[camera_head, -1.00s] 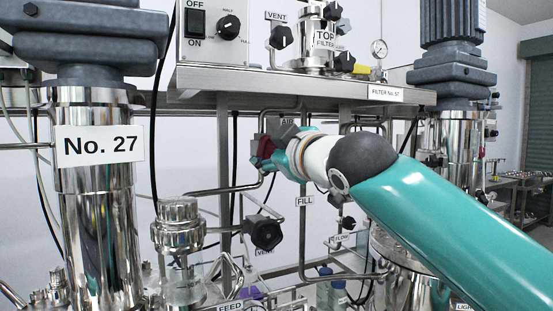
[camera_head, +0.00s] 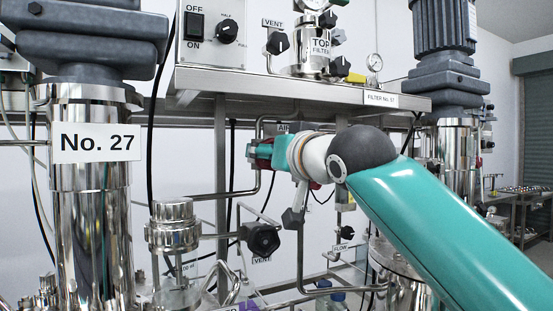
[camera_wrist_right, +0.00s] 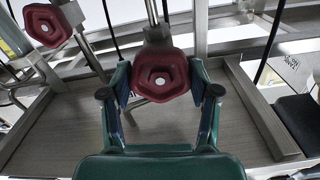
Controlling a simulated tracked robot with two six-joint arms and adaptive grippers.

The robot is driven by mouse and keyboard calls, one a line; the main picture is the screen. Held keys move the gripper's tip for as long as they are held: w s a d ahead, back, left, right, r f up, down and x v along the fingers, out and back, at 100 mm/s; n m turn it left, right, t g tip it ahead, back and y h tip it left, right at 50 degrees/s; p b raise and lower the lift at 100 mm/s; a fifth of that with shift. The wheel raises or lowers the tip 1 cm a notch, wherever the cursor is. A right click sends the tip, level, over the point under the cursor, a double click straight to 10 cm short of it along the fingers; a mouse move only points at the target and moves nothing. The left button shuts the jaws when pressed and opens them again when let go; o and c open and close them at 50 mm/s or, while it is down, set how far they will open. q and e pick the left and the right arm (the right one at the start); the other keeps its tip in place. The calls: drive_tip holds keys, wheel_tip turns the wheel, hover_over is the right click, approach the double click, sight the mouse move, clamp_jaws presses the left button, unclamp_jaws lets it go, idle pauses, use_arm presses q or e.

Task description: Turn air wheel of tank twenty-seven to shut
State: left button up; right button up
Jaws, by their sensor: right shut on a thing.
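Tank No. 27 (camera_head: 70,200) is a tall polished steel vessel at the left of the head view, with a white number label (camera_head: 97,142). The AIR label (camera_head: 283,128) shows on the pipework under the steel shelf. The dark red air wheel (camera_wrist_right: 161,78) sits between the fingers of my right gripper (camera_wrist_right: 160,90) in the wrist view; the fingers press on its two sides. In the head view my right gripper (camera_head: 262,150) reaches the wheel from the right and mostly hides it. My left gripper is not in view.
A second red wheel (camera_wrist_right: 47,26) stands at the upper left in the wrist view. A black vent wheel (camera_head: 263,239) is below my gripper in the head view. The steel shelf (camera_head: 300,85) is just above, and a glass-and-steel fitting (camera_head: 173,226) stands to the left.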

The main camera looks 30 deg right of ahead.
drive_tip(key=shift+w+a+f+m, duration=0.15)
drive_tip(key=shift+f+m, duration=0.2)
drive_tip(key=shift+m, duration=0.45)
drive_tip(key=o, duration=1.2)
drive_tip(key=shift+r, duration=0.15)
drive_tip(key=shift+c, duration=0.2)
drive_tip(key=shift+r, duration=0.1)
drive_tip(key=shift+s, duration=0.25)
drive_tip(key=s, duration=1.1)
drive_tip(key=shift+s+a, duration=0.2)
drive_tip(key=shift+s, duration=0.15)
